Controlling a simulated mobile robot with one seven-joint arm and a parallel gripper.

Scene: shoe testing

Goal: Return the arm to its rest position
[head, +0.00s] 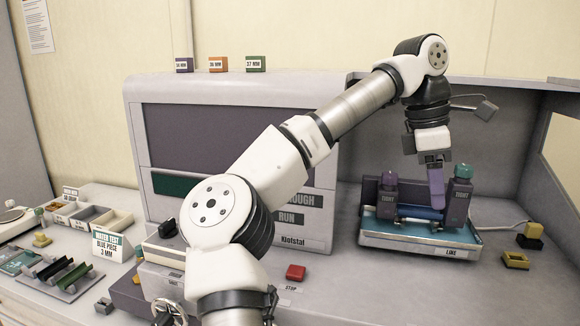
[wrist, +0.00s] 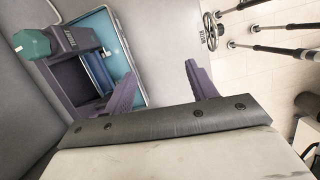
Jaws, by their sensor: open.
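My arm stretches across the head view from the lower middle to the upper right and bends down at the wrist. My gripper (head: 436,190) points down over the testing fixture (head: 420,244) at the right. In the wrist view the two purple fingers of my gripper (wrist: 160,88) stand wide apart with nothing between them. A blue roller lies between the posts, partly hidden by my gripper. In the wrist view a post with its green knob (wrist: 32,44) is at the left.
A grey machine (head: 225,125) stands behind my arm, with three small coloured blocks on top. A red stop button (head: 295,272) is on the bench. Bins, a water test card (head: 111,244) and coloured strips are at left.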

